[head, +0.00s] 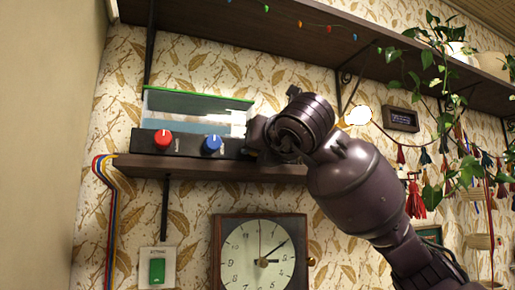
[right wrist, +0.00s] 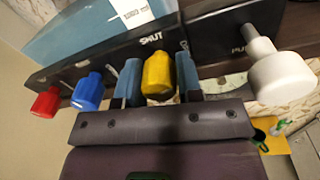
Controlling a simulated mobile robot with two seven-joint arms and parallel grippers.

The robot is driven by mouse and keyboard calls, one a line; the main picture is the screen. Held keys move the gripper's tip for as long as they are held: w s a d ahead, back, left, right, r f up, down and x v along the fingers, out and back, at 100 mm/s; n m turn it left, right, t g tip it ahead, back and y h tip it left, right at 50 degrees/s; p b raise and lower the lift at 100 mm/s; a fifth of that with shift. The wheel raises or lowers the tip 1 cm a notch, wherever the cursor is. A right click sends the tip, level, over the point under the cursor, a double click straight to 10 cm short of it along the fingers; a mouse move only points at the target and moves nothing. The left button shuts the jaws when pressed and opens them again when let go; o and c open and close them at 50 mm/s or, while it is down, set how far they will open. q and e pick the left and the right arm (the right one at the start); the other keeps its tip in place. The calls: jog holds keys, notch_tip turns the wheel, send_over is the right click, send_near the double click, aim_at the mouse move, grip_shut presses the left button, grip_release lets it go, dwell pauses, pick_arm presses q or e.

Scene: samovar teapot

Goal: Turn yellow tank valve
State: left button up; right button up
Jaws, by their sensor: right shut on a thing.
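The yellow tank valve (right wrist: 158,73) is a yellow knob on a dark panel. It shows in the right wrist view. My right gripper (right wrist: 157,84) is shut on it, with one blue-grey finger on each side. In the head view my right arm hides the yellow valve. The tank (head: 196,103) is a clear box with a green top edge, above the dark panel (head: 185,147) on the lower shelf. My left gripper is in neither view.
A red knob (head: 163,138) and a blue knob (head: 212,144) are on the same panel, left of my gripper. A white knob (right wrist: 283,77) sticks out to the right. A clock (head: 259,254) hangs below the shelf. An upper shelf (head: 260,40) runs above.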

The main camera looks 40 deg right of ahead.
jog(key=n, duration=0.4)
jog(key=shift+r, duration=0.1)
jog(key=n, duration=0.3)
jog(key=shift+g, duration=0.3)
jog(key=n+p, duration=0.1)
jog(key=n, duration=0.2)
jog(key=shift+n+h, duration=0.3)
jog(key=shift+n+p, duration=0.3)
jog(key=shift+n, duration=1.5)
jog(key=shift+a+h, duration=0.1)
jog(key=shift+h, duration=0.2)
jog(key=o, duration=0.9)
jog(key=shift+s, duration=0.1)
